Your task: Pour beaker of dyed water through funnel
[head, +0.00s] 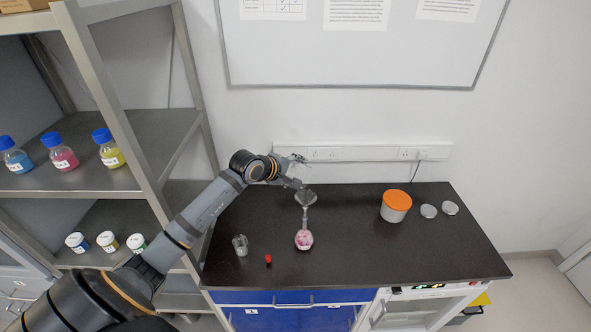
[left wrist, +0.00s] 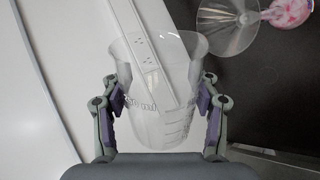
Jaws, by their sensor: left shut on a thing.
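My left gripper (head: 293,178) is shut on a clear glass beaker (left wrist: 155,105) with printed volume marks. The left wrist view shows both purple-padded fingers pressed on its sides. I see no coloured liquid in the beaker. In the head view the beaker is hard to make out at the gripper. A clear funnel (head: 306,198) stands upright over a round flask (head: 304,240) with pink contents, just right of and below the gripper. The funnel (left wrist: 228,25) and flask (left wrist: 288,12) also show in the left wrist view, apart from the beaker. My right gripper is not in view.
A small glass vessel (head: 240,246) and a red stopper (head: 268,259) are at the front left of the black counter (head: 360,255). A white tub with an orange lid (head: 396,206) and two clear discs stand at right. A shelf (head: 150,150) with bottles is at left.

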